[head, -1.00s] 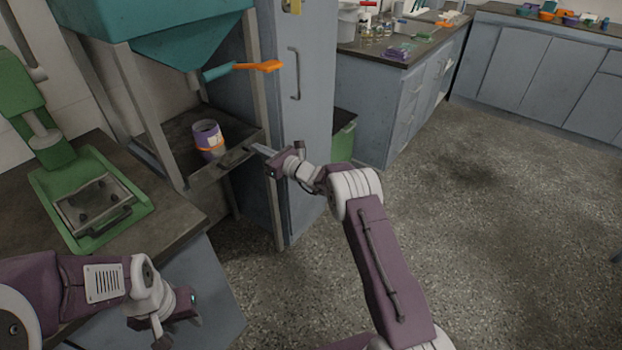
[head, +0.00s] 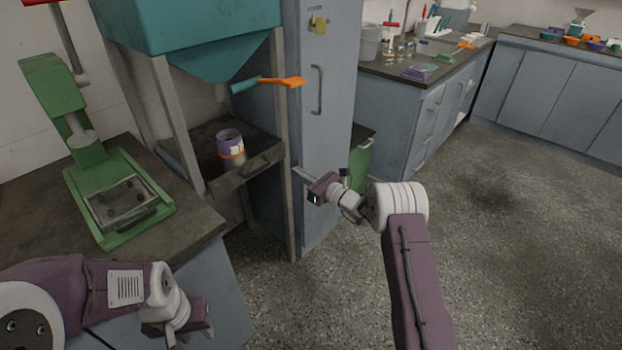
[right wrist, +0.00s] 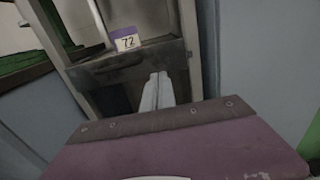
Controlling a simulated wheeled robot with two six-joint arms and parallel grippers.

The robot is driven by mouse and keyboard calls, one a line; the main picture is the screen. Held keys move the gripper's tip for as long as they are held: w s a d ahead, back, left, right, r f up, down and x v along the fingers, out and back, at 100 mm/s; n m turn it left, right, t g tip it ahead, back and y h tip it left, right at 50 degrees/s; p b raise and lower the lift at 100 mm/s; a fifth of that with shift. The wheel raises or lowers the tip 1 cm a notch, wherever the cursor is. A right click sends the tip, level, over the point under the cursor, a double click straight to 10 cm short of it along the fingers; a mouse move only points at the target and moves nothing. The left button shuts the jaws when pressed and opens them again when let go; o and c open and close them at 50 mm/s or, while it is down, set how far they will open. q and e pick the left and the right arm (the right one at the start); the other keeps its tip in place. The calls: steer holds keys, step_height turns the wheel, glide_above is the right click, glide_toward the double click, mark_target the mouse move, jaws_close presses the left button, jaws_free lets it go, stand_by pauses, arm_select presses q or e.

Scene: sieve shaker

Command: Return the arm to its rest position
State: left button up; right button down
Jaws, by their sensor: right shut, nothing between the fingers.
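My right gripper (head: 299,174) is in front of the hopper stand, clear of its shelf front, with nothing held. In the right wrist view its fingers (right wrist: 157,90) are together and point toward the drawer-like shelf front. My left gripper (head: 176,338) is low at the left, below the counter edge; its fingertips are not clear, and I cannot tell if it is open. A purple container (head: 230,144) with an orange band stands upright on the shelf (head: 199,133) under the teal hopper (head: 215,62). In the right wrist view its label (right wrist: 127,40) reads 72.
A green press (head: 118,196) stands on the left counter. An orange-ended handle (head: 283,82) sticks out from the hopper outlet. A tall blue-grey cabinet (head: 326,130) and a green bin (head: 360,163) stand behind my right arm. The floor (head: 520,250) to the right is clear.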

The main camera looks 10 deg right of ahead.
arm_select(q)
steer(key=shift+s+r, duration=0.1)
steer(key=shift+r, duration=0.4)
arm_select(e)
steer(key=v, duration=0.4)
steer(key=shift+s+r, duration=0.1)
